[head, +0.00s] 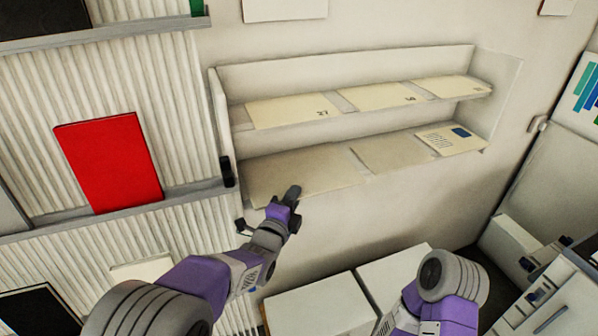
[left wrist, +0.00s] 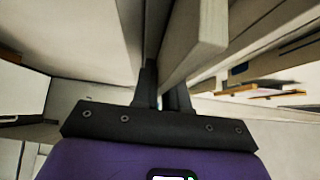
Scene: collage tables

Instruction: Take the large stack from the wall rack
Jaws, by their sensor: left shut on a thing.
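The wall rack (head: 345,72) has two shelves of pale paper stacks. The large stack (head: 300,172), beige and blank, lies at the left of the lower shelf. My left gripper (head: 286,203) is at its front edge and shut on it. The left wrist view shows the two dark fingers (left wrist: 165,92) close together, with a thick pale slab (left wrist: 197,40) rising beside them; I cannot tell there whether it is the stack or the shelf edge. Of my right arm only a part shows at the bottom of the head view; its gripper is out of view.
The lower shelf also holds a smaller blank stack (head: 390,152) and a printed sheet with a blue mark (head: 452,138). Numbered stacks (head: 292,109) lie on the upper shelf. A red folder (head: 110,162) stands left. White boxes (head: 320,306) are below. The wall under the rack is clear.

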